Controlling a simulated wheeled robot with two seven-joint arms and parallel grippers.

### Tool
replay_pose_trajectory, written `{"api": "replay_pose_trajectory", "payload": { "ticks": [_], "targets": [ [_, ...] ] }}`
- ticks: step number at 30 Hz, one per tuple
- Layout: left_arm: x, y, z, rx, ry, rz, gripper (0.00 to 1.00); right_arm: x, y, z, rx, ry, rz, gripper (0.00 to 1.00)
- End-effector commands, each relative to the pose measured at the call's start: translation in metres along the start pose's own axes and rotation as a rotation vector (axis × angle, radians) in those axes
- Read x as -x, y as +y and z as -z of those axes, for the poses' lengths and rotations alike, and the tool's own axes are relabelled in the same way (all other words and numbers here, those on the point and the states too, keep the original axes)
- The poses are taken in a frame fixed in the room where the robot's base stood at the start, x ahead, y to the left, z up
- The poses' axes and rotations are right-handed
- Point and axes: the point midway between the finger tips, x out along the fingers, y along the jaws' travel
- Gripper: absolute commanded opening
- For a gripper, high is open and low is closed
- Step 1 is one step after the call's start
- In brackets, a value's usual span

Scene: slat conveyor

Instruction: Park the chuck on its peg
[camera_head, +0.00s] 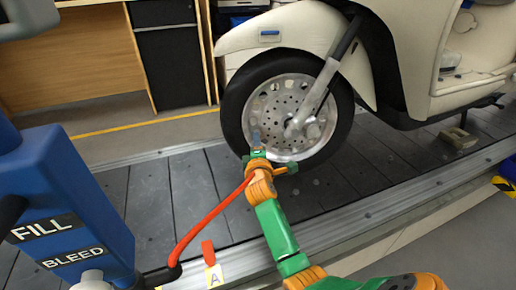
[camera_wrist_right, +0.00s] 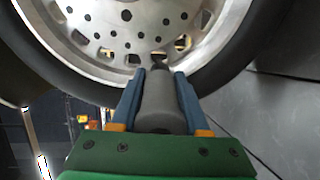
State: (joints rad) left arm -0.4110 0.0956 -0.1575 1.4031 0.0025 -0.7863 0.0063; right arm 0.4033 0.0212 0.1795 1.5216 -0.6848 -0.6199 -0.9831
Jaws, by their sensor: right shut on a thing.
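My right gripper (camera_head: 257,147) is in front of the scooter's front wheel and is shut on the chuck. In the right wrist view the chuck is a grey cylinder (camera_wrist_right: 158,100) between the two blue fingers of the gripper (camera_wrist_right: 157,92). Its far end points at the wheel rim, near a small dark stub (camera_wrist_right: 158,60). I cannot tell whether they touch. A red hose (camera_head: 207,222) runs from the blue FILL/BLEED unit (camera_head: 70,195) up to the gripper. I cannot make out the peg for certain. My left gripper is not in view.
The front wheel (camera_head: 235,112) of a cream scooter (camera_head: 300,27) stands on the dark slat conveyor (camera_head: 140,205). A metal rail (camera_head: 370,222) edges the conveyor. A red piece (camera_head: 208,252) with a tag marked A stands at the rail. Slats left of the wheel are bare.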

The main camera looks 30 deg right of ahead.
Motion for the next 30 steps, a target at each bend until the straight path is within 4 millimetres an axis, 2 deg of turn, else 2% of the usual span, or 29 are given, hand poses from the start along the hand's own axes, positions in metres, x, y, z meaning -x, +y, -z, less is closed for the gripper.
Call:
{"api": "replay_pose_trajectory", "payload": {
  "ticks": [30],
  "targets": [
    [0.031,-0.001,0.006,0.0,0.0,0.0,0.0,0.041,0.002,0.0,0.0,0.001,-0.001,0.0]
  ]
}}
